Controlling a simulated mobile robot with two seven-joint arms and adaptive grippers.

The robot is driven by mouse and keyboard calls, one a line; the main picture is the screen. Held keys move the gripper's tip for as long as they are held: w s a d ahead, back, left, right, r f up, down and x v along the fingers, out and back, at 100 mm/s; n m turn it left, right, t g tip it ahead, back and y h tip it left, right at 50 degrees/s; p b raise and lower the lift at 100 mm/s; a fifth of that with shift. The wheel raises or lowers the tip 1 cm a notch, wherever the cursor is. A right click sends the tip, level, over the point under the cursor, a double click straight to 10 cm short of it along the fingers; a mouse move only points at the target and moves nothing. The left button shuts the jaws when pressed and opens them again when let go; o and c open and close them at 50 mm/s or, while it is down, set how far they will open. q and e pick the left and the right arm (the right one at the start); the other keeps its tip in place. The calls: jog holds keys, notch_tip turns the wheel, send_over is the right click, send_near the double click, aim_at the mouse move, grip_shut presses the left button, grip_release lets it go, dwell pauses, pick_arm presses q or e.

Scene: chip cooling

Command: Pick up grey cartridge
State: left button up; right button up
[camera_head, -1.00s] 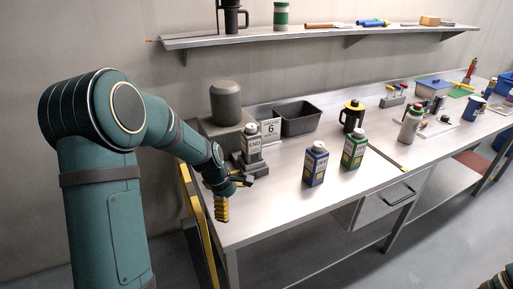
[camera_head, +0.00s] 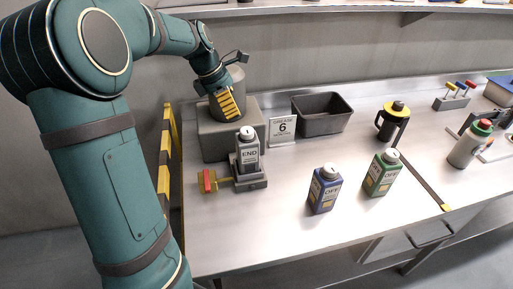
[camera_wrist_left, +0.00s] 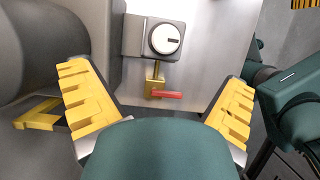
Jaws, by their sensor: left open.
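The grey cartridge (camera_head: 248,155), labelled END, stands upright in a dark grey holder (camera_head: 252,181) at the left of the bench. In the left wrist view its round pale cap (camera_wrist_left: 165,39) shows from above, with the label hidden. A yellow lever with a red handle (camera_head: 208,181) sticks out from the holder; it also shows in the left wrist view (camera_wrist_left: 167,95). My left gripper (camera_head: 228,104) has yellow fingers and is above and behind the cartridge in the head view. In the left wrist view my left gripper (camera_wrist_left: 152,78) is open and empty, apart from the cartridge. My right gripper is not in view.
A large grey machine (camera_head: 212,140) stands behind the cartridge, close to my left gripper. A sign with a 6 (camera_head: 282,129) and a dark bin (camera_head: 322,122) are to the right. Blue (camera_head: 324,190) and green (camera_head: 382,174) cartridges stand on the bench. The front left bench is clear.

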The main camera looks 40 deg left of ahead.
aim_at(249, 139)
pick_arm(q)
jog(key=b+x, duration=0.1)
jog(key=x, duration=0.7)
jog(key=shift+s+d+f, duration=0.1)
jog(key=shift+s+f, duration=0.05)
jog(key=x, duration=0.1)
jog(key=b+x, duration=0.1)
jog(key=x, duration=0.2)
jog(key=shift+s+d+f+b, duration=0.1)
jog(key=shift+s+f+b, duration=0.05)
jog(key=shift+s+b, duration=0.15)
jog(key=shift+w+d+f, duration=0.1)
jog(key=shift+w+f, duration=0.1)
jog(key=shift+f, duration=0.25)
jog(key=c, duration=1.3)
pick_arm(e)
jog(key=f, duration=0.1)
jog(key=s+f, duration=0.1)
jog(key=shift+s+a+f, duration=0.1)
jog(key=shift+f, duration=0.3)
